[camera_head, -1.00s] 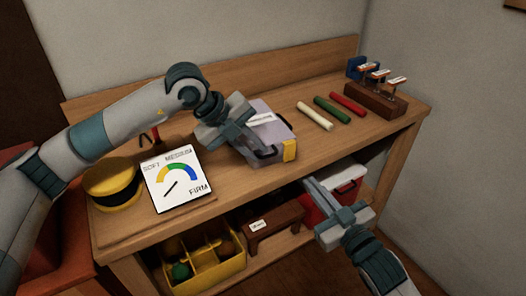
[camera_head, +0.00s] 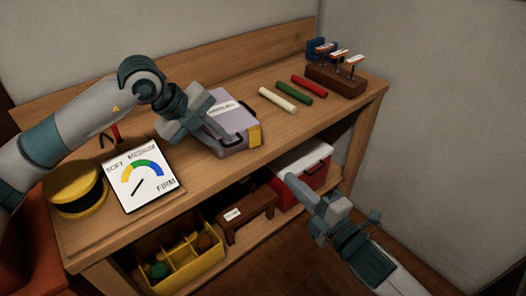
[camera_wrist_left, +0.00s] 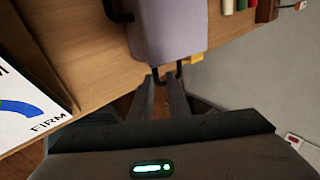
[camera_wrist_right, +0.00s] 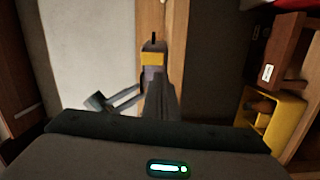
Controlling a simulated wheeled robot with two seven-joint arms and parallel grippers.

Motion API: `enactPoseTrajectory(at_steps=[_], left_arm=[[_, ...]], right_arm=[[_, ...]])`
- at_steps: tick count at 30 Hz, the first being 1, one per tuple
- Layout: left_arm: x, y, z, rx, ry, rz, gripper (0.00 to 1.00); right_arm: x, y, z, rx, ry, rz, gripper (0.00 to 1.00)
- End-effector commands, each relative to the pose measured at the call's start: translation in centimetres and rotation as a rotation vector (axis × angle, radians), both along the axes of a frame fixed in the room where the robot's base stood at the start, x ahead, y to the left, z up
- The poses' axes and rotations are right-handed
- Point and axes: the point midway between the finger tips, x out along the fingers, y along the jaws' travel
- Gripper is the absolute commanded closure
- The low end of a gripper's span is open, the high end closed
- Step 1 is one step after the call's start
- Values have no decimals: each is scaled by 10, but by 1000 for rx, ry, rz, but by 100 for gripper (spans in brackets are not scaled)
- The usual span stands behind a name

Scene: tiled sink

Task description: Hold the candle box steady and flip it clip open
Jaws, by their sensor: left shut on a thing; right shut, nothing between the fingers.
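The candle box (camera_head: 232,115) is lavender, with a white label on its lid, black handles and a yellow clip (camera_head: 254,135) at its right front corner. It sits on the bench top. My left gripper (camera_head: 228,138) is shut on the box at its front edge, by the black handle; the exact contact is partly hidden. The left wrist view shows the box (camera_wrist_left: 170,28) just beyond the fingers. My right gripper (camera_head: 289,178) is shut and empty, below and right of the clip, apart from it. In the right wrist view the clip (camera_wrist_right: 153,58) appears straight beyond the fingertips.
A dial board (camera_head: 138,178) and a yellow-black round container (camera_head: 75,188) stand left of the box. Several candle sticks (camera_head: 294,93) and a stamp rack (camera_head: 336,78) lie right. Below are a red-white box (camera_head: 318,172), a brown stool (camera_head: 250,215) and a yellow divided bin (camera_head: 205,262).

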Motion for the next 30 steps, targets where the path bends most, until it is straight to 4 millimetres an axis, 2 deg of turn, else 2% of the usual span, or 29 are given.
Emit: enactPoseTrajectory(at_steps=[6, 20, 26, 30], left_arm=[[-1, 0, -1, 2, 2, -1, 100], [-1, 0, -1, 2, 2, -2, 100], [-1, 0, -1, 2, 2, -2, 100], [-1, 0, -1, 2, 2, -2, 100]], right_arm=[[-4, -1, 0, -88, -49, 2, 100], [-1, 0, 0, -91, -52, 2, 100], [10, 6, 1, -90, -53, 1, 100], [26, 15, 1, -88, -53, 1, 100]])
